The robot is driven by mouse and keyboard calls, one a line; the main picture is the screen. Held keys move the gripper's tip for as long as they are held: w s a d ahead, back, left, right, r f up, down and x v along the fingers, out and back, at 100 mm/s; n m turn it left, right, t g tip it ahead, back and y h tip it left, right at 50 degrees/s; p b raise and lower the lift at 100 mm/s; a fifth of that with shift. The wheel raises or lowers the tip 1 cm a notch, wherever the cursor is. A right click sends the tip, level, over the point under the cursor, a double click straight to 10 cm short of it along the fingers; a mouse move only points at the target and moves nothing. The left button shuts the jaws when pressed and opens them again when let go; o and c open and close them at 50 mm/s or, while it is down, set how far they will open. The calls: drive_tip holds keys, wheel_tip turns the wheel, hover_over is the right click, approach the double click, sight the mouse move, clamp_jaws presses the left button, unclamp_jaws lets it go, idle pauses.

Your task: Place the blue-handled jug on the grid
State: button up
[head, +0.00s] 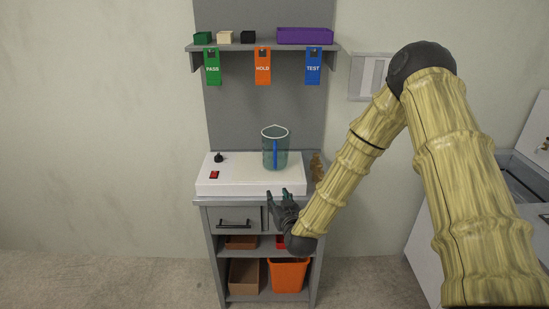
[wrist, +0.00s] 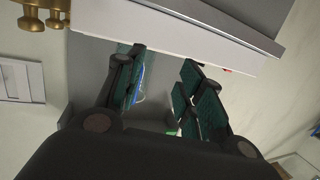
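The jug (head: 270,150) is clear and teal-tinted with a blue handle (head: 275,153) facing the front. It stands upright on the right part of the white box-shaped unit (head: 222,188), by a pale flat panel (head: 245,168). I cannot make out grid lines there. My gripper (head: 278,194) is in front of the unit's front edge, below the jug and apart from it. In the wrist view its two fingers (wrist: 158,75) are spread with a gap between them. A blue and white bit shows beside the left finger, partly hidden; I cannot tell what it is.
A black knob (head: 219,157) and a red switch (head: 214,175) are on the unit's left. Brass pieces (head: 317,166) stand at its right. Above hangs a shelf (head: 232,47) with small blocks, a purple tray (head: 305,36) and tags. An orange bin (head: 288,275) sits below.

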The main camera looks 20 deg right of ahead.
drive_tip(key=t+h, duration=0.1)
drive_tip(key=t, duration=0.1)
approach(276, 160)
drive_tip(key=shift+m, duration=0.3)
drive_tip(key=w, duration=0.2)
drive_tip(key=w+p, duration=0.1)
drive_tip(key=w, duration=0.2)
drive_tip(key=shift+f, duration=0.25)
drive_tip(key=shift+w, duration=0.35)
drive_tip(key=w+p, duration=0.3)
drive_tip(key=w, duration=0.1)
drive_tip(key=shift+w+d+r, duration=0.1)
drive_tip(key=shift+d+r, duration=0.2)
drive_tip(key=shift+d, duration=0.1)
drive_tip(key=shift+w+f, duration=0.1)
drive_tip(key=shift+w, duration=0.4)
clamp_jaws()
